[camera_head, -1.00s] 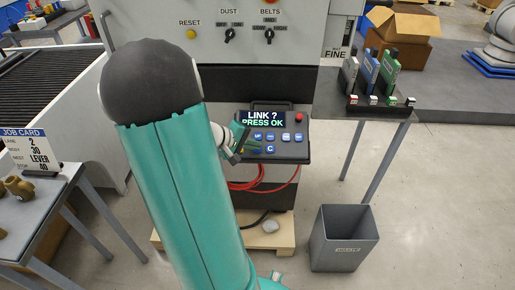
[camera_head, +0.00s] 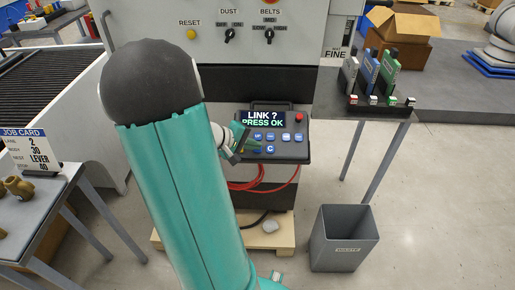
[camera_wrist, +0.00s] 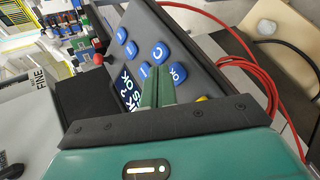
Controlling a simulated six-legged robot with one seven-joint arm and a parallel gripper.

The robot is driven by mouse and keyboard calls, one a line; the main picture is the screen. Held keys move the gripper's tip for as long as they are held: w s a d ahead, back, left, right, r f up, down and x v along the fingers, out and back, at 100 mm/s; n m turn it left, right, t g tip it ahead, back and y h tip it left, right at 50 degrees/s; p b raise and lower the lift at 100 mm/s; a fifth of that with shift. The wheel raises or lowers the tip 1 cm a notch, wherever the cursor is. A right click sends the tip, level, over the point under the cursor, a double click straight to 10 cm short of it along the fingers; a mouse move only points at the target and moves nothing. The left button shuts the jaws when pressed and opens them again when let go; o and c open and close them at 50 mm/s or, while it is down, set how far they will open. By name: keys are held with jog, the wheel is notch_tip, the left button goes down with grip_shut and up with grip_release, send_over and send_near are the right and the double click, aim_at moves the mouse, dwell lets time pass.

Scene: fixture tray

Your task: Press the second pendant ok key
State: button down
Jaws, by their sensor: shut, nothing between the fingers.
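The dark pendant (camera_head: 305,152) sits on a shelf below the grey panel, its screen (camera_head: 262,118) reading "LINK ? PRESS OK". It has several blue keys and a red button (camera_head: 299,117). In the wrist view, the blue OK key (camera_wrist: 178,72) lies beside the C key (camera_wrist: 158,52). My gripper (camera_wrist: 158,78) is shut and empty, its green fingertips just left of the OK key in that view. I cannot tell whether they touch the pendant. In the head view, my gripper (camera_head: 240,143) is at the pendant's left side and hides part of its lower-left keys.
Red cables (camera_head: 248,184) hang below the pendant. A table with a job card (camera_head: 25,150) is at the left.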

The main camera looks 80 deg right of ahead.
jog(key=shift+f, duration=0.15)
jog(key=shift+d+f, duration=0.2)
jog(key=shift+f, duration=0.05)
jog(key=shift+d+f, duration=0.15)
jog(key=shift+f, duration=0.15)
dwell(0.9)
dwell(0.3)
jog(key=shift+a+r, duration=0.35)
jog(key=shift+r, duration=0.35)
jog(key=shift+r, duration=0.1)
jog(key=r, duration=0.1)
jog(key=a+r, duration=0.2)
jog(key=r, duration=0.1)
jog(key=shift+s+a, duration=0.25)
jog(key=shift+s, duration=0.05)
dwell(0.6)
